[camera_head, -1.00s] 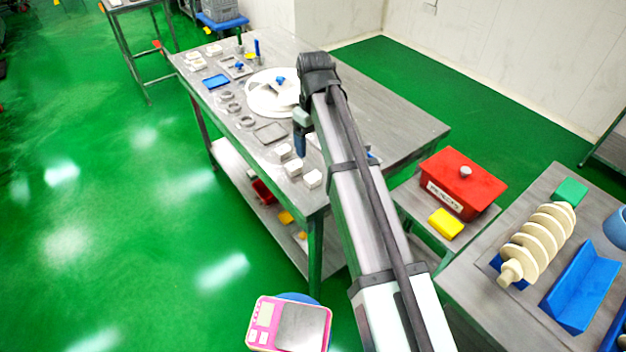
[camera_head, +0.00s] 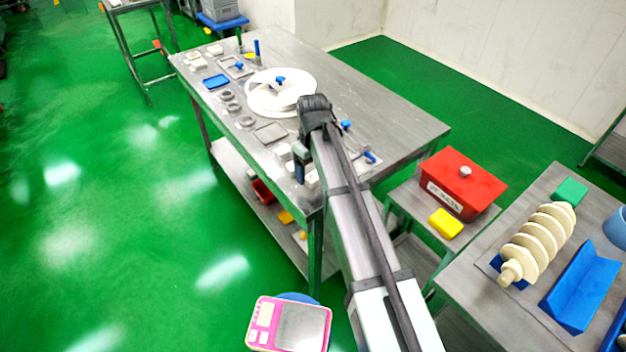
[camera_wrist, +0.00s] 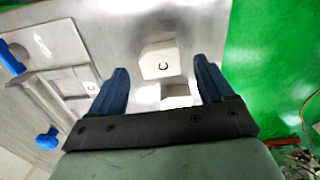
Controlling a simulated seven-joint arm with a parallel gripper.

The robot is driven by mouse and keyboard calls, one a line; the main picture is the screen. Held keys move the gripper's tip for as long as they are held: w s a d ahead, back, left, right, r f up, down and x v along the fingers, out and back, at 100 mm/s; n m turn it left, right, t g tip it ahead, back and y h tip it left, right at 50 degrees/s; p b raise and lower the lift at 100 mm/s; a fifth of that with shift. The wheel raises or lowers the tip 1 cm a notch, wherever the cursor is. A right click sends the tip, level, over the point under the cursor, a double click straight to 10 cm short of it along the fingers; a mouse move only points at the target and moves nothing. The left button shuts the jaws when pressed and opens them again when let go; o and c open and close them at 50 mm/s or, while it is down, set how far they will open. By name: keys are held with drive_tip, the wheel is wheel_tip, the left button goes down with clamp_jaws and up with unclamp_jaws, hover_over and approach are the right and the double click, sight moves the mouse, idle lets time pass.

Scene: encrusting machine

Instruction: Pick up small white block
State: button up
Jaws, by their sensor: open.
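Small white blocks sit near the front corner of the steel table; one (camera_head: 283,152) shows left of my gripper (camera_head: 300,168), and another (camera_head: 313,179) is partly hidden by it. In the wrist view, a white block with a dark curved mark (camera_wrist: 159,66) lies beyond and between the fingertips of my gripper (camera_wrist: 161,68). A second white block (camera_wrist: 177,97) is closer, between the blue fingers and partly cut off by the gripper body. My gripper is open and holds nothing. Whether the fingers touch a block cannot be told.
The steel table (camera_head: 395,115) carries a round white disc (camera_head: 262,98), a blue tray (camera_head: 215,81), grey rings and blue-handled parts (camera_head: 368,157). A red box (camera_head: 462,184) and yellow block (camera_head: 446,223) stand on a side table. The table's right rear is clear.

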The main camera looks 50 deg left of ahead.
drive_tip(key=shift+f, duration=1.3)
drive_tip(key=shift+c, duration=0.5)
drive_tip(key=c, duration=1)
